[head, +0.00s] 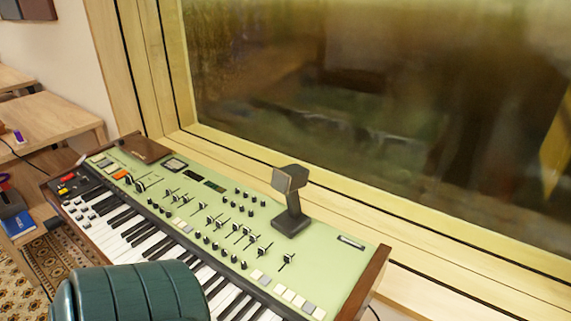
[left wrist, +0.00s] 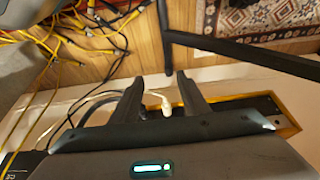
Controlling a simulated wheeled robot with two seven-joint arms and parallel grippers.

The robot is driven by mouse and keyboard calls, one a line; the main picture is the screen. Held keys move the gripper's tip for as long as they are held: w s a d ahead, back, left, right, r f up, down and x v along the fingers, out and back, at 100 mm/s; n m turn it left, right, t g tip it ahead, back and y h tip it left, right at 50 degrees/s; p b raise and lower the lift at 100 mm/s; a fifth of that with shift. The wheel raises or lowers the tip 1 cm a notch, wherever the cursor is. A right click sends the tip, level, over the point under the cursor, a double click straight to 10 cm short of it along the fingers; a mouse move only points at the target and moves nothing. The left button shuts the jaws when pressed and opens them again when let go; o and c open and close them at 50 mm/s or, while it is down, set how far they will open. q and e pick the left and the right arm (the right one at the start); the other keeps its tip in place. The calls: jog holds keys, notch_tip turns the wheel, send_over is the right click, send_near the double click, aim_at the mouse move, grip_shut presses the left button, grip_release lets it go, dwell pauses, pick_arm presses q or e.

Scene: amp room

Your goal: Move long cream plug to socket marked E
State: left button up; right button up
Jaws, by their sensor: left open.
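In the left wrist view my left gripper (left wrist: 160,78) is open, with one dark finger on each side. A cream plug (left wrist: 166,106) shows between the fingers, apart from them as far as I can see. A cream cable appears to curve away from it to the left, partly hidden behind the left finger. The gripper's body hides what lies below the plug. No socket marked E can be made out in either view. Neither gripper shows in the head view.
Yellow cables (left wrist: 90,35) lie tangled on the wood floor at upper left of the wrist view. A dark bar (left wrist: 250,60) crosses at right, near a patterned rug (left wrist: 270,18). The head view shows a green keyboard (head: 335,262) below a window (head: 400,110).

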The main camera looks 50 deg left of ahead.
pick_arm(q)
jog(key=shift+w, duration=0.15)
jog(key=shift+w+a+f+b, duration=0.45)
jog(key=shift+w+a+f, duration=0.3)
jog(key=shift+w, duration=1.4)
jog(key=shift+w+a+f+b, duration=0.4)
jog(key=shift+w+a+f, duration=0.35)
jog(key=shift+w, duration=1.45)
jog(key=shift+w+a+f+b, duration=0.55)
jog(key=shift+w+f, duration=0.25)
jog(key=shift+w, duration=1.35)
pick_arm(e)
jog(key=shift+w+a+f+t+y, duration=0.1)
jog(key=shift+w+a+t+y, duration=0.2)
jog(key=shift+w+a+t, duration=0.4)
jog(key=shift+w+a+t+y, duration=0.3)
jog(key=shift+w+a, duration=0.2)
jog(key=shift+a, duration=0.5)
pick_arm(q)
grip_shut()
jog(key=shift+s, duration=0.1)
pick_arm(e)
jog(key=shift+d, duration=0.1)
